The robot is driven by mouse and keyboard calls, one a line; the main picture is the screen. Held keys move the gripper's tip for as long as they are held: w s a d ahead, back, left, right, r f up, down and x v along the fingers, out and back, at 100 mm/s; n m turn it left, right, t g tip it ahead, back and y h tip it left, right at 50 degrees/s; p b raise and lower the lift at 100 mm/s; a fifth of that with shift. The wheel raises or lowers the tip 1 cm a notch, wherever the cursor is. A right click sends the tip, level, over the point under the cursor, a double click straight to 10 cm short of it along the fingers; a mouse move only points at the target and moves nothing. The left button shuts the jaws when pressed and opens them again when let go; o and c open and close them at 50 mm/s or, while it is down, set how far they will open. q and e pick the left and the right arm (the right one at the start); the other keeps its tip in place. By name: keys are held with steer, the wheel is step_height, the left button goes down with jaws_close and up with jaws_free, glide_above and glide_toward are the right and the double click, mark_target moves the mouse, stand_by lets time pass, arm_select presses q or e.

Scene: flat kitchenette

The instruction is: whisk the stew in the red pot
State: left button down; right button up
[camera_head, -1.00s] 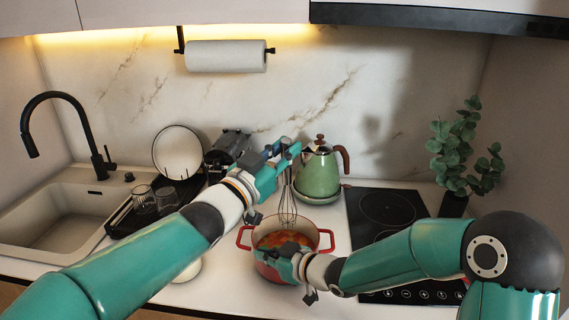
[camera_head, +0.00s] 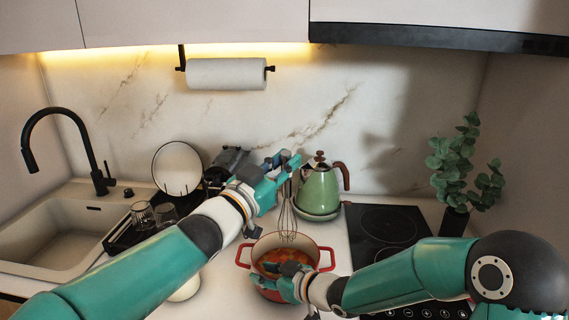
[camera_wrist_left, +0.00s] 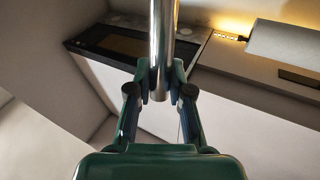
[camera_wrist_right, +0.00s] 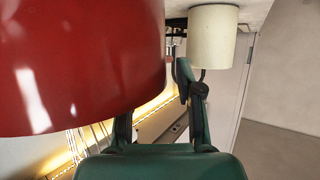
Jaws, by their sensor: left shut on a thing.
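The red pot (camera_head: 268,284) stands on the counter, with orange stew (camera_head: 272,262) inside. My left gripper (camera_head: 287,166) is shut on the handle of a whisk, which shows as a metal rod (camera_wrist_left: 161,45) in the left wrist view. The wire whisk (camera_head: 286,218) hangs about upright, its lower end against the pot's back rim in the picture; I cannot tell its exact height. My right gripper (camera_head: 290,283) is at the pot's front side. In the right wrist view the red wall (camera_wrist_right: 80,65) hides part of one finger, so its grip is unclear.
A green kettle (camera_head: 319,190) stands close behind the pot. A black hob (camera_head: 385,225) and a plant (camera_head: 460,165) are to the right. A dark rack (camera_head: 120,238) with glasses and the sink are to the left. A white cylinder (camera_wrist_right: 212,38) stands near the pot.

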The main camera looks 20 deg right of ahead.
steer(key=v, duration=1.1)
steer(key=shift+s+d, duration=0.15)
steer(key=shift+s, duration=0.2)
arm_select(q)
steer(key=shift+s, duration=0.1)
